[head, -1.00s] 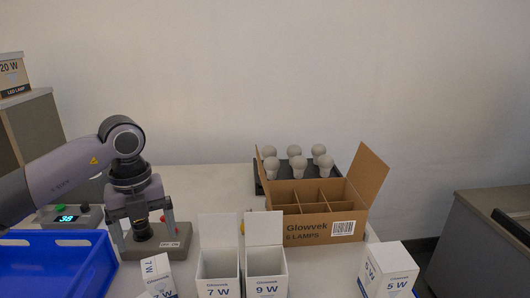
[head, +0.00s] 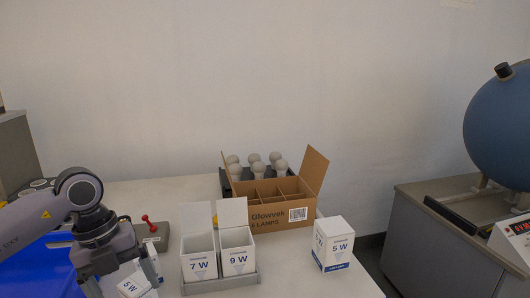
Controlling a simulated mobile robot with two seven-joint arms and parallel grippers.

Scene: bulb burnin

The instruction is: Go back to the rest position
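My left gripper (head: 122,282) is low at the left of the head view, pointing down, with its fingers spread apart. Its tips are partly cut off or hidden. A small white lamp box (head: 135,285) shows at the fingers, partly covered; I cannot tell whether they touch it. My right gripper is not in view. An open 7 W box (head: 198,265) and an open 9 W box (head: 238,262) stand upright in a grey tray (head: 222,285). A closed 5 W box (head: 333,244) stands to their right.
An open Glowvek carton (head: 268,215) with empty-looking compartments stands in front of a dark rack holding several bulbs (head: 257,168). A grey fixture with a red lever (head: 150,226) is beside my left arm. A blue bin (head: 45,270) lies left. A cabinet (head: 430,240) with a blue sphere (head: 500,125) stands right.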

